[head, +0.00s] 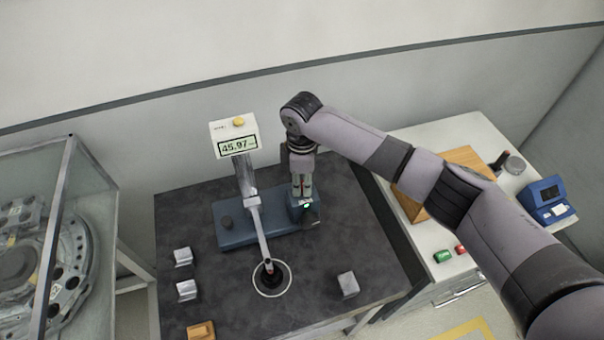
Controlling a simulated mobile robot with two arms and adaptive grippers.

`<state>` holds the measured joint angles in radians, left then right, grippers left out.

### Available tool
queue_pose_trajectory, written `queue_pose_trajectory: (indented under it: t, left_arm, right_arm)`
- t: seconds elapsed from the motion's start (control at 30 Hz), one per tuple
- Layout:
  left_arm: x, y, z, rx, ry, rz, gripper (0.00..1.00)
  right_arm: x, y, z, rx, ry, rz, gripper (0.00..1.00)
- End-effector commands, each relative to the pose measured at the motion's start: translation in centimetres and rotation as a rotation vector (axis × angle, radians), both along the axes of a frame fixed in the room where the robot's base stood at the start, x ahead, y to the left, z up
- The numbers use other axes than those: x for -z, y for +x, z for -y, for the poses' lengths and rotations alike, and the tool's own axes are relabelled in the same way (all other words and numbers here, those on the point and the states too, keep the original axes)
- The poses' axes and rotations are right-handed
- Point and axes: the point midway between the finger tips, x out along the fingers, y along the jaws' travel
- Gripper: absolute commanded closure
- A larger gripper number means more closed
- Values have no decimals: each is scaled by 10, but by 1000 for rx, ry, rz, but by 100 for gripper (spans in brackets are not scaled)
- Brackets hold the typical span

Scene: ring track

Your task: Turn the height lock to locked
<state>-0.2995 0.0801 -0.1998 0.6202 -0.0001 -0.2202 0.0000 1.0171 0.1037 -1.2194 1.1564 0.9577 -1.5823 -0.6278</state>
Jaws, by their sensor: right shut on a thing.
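A height gauge stands on the dark table, with a blue base (262,232), a white display head (234,137) reading 45.97 and a slanted grey arm (261,230). The arm's tip reaches down inside a pale ring (284,291) on the table. My right gripper (303,193) points down at the right end of the base, over a blue block with a small green light. It is shut on a part there, which appears to be the height lock; the fingers mostly hide it, so its setting cannot be read. My left gripper is not in view.
Small metal blocks (182,256) lie at the table's left, another (348,284) at the right, and an orange block (201,330) at the front. A glass case (95,190) stands left. A white side bench (440,136) stands right, under my arm.

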Motion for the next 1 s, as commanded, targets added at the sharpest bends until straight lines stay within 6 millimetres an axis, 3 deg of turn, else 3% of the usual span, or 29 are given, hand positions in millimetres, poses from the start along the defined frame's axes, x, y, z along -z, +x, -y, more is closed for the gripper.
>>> queue_pose_trajectory:
  t: [0.13,0.5,1.0]
  left_arm:
    - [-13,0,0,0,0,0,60]
    - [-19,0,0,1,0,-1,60]
    - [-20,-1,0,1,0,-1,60]
  right_arm:
    - [-3,0,-1,133,1,0,100]
    - [-2,1,0,388,1,2,100]
    - [-2,1,0,495,1,4,100]
